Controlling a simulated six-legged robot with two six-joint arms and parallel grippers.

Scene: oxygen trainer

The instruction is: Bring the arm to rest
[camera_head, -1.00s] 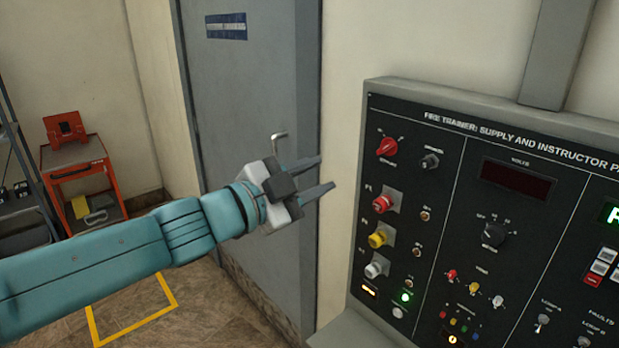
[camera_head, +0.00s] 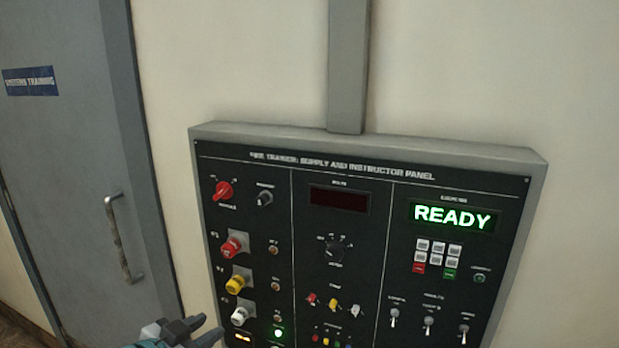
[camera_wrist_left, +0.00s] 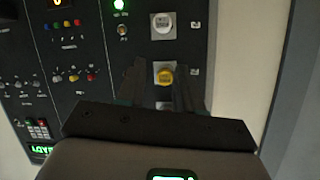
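My left gripper (camera_head: 208,329) shows at the bottom left of the head view, cut off by the lower edge, in front of the panel's lower left corner. Its two fingers stand apart with nothing between them. In the left wrist view the gripper (camera_wrist_left: 160,75) points at the panel, which appears upside down there. The yellow knob (camera_wrist_left: 164,73) shows beyond the gap between the fingers, and the white knob (camera_wrist_left: 163,22) is above it. I cannot tell the exact distance to the panel. Most of my left arm is out of view. My right gripper is in neither view.
The dark trainer panel (camera_head: 343,262) in a grey frame hangs on the wall, with knobs, switches and a green READY display (camera_head: 453,217). A grey door (camera_head: 70,160) with a handle (camera_head: 122,238) is at the left.

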